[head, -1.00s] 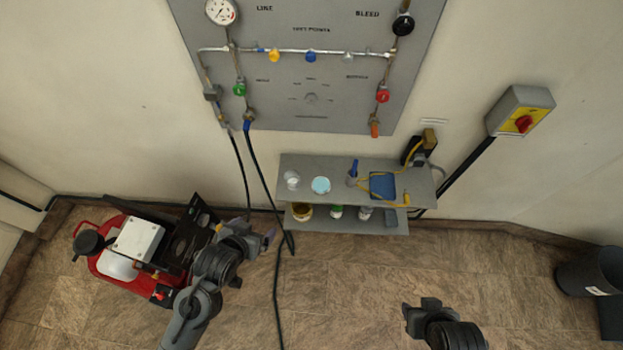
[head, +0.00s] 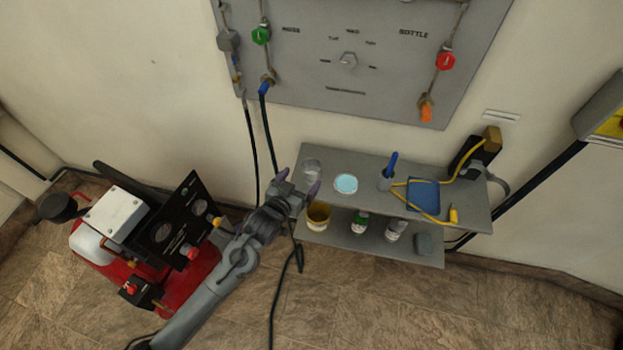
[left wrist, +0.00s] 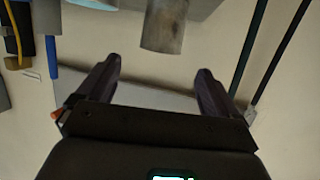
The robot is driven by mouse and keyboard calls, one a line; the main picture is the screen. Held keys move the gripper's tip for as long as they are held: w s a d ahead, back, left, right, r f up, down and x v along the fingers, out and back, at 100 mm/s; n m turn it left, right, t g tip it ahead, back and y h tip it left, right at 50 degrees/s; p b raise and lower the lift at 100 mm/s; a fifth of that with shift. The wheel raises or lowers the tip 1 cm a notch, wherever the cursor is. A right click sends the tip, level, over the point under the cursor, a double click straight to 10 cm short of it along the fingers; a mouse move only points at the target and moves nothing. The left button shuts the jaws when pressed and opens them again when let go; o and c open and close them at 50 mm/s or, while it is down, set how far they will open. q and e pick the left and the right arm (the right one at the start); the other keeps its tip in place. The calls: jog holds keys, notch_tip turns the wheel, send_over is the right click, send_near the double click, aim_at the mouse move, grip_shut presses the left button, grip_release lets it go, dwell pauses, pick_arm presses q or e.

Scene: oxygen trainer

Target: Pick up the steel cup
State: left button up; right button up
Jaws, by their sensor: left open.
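The steel cup (head: 311,169) stands at the left end of the upper grey shelf (head: 445,200) in the head view. Its lower part is partly hidden by my gripper. In the left wrist view the metallic steel cup (left wrist: 163,25) shows at the top, beyond the fingertips and roughly between their lines. My left gripper (head: 298,184) is open and empty at the shelf's front left edge, just short of the cup. Its two dark fingers (left wrist: 160,88) are spread apart in the wrist view. My right gripper is out of view.
A dish with light blue contents (head: 346,184) is right of the cup. Further right are a holder with a blue-handled tool (head: 389,172) and a blue pad (head: 423,194). Several containers, including a yellow tub (head: 318,215), stand on the lower shelf. Dark hoses (head: 268,135) hang behind my gripper.

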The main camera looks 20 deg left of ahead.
aim_at(315, 162)
pick_arm(q)
jog(key=x, duration=0.5)
jog(key=shift+b, duration=0.4)
jog(key=shift+w+f, duration=0.2)
jog(key=shift+w, duration=0.15)
jog(key=shift+b+x, duration=0.75)
jog(key=shift+x, duration=1.5)
jog(key=shift+s, duration=0.1)
jog(key=shift+c, duration=0.2)
jog(key=c, duration=1)
jog(key=shift+c, duration=0.2)
